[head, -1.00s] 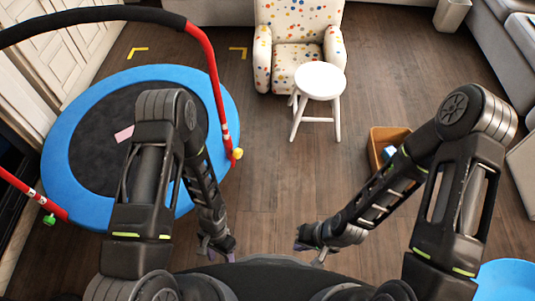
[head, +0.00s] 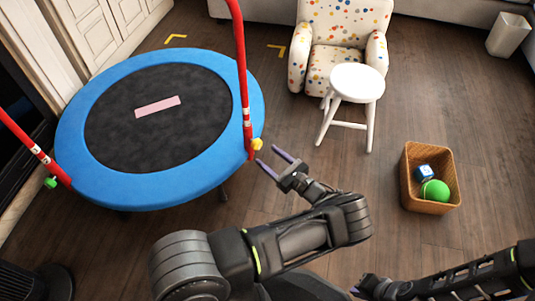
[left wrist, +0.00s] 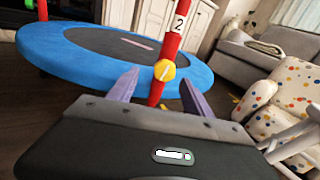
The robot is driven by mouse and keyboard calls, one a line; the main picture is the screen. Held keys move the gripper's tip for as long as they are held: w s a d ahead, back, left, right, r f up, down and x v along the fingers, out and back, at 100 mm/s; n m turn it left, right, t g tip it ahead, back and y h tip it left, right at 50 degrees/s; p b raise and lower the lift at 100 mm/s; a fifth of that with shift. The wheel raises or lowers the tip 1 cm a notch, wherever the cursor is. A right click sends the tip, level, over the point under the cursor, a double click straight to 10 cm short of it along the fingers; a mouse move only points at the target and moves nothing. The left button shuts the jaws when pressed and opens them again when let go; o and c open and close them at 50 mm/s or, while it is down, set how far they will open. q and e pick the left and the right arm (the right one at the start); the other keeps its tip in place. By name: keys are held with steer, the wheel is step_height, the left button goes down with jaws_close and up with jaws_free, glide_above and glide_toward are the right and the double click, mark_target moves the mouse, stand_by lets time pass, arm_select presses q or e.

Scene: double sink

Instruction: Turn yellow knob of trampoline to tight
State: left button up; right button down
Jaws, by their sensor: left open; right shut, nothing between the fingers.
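The trampoline (head: 95,180) has a blue rim, a black mat and a red handle bar. Its yellow knob (head: 257,144) sits low on the right red post (head: 241,70). My left gripper (head: 268,160) is open, its purple fingers pointing at the knob and just to its right in the head view. In the left wrist view the yellow knob (left wrist: 165,70) shows between and beyond the open fingers, apart from them. A green knob (head: 50,182) sits on the left post. My right gripper (head: 358,291) is shut and empty at the bottom right, partly cut off.
A white stool (head: 356,84) and a dotted armchair (head: 345,30) stand behind. The floor between trampoline and basket is clear.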

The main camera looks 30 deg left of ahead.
mark_target(259, 146)
arm_select(q)
steer(key=shift+w+d+f+t, duration=0.2)
steer(key=shift+w+d+t, duration=0.1)
steer(key=shift+d, duration=0.05)
arm_select(e)
steer(key=shift+f, duration=0.65)
arm_select(q)
steer(key=shift+a, duration=0.1)
arm_select(e)
steer(key=shift+d, duration=0.1)
arm_select(q)
steer(key=shift+w+a+b, duration=0.2)
steer(key=shift+a+b, duration=0.2)
steer(key=shift+a, duration=0.15)
steer(key=b+x, duration=0.1)
steer(key=x, duration=0.5)
steer(key=shift+w+a, duration=0.15)
steer(key=shift+a, duration=0.05)
arm_select(e)
steer(key=shift+w+f, duration=0.2)
steer(key=shift+f, duration=0.6)
arm_select(q)
steer(key=shift+c, duration=0.6)
jaws_close()
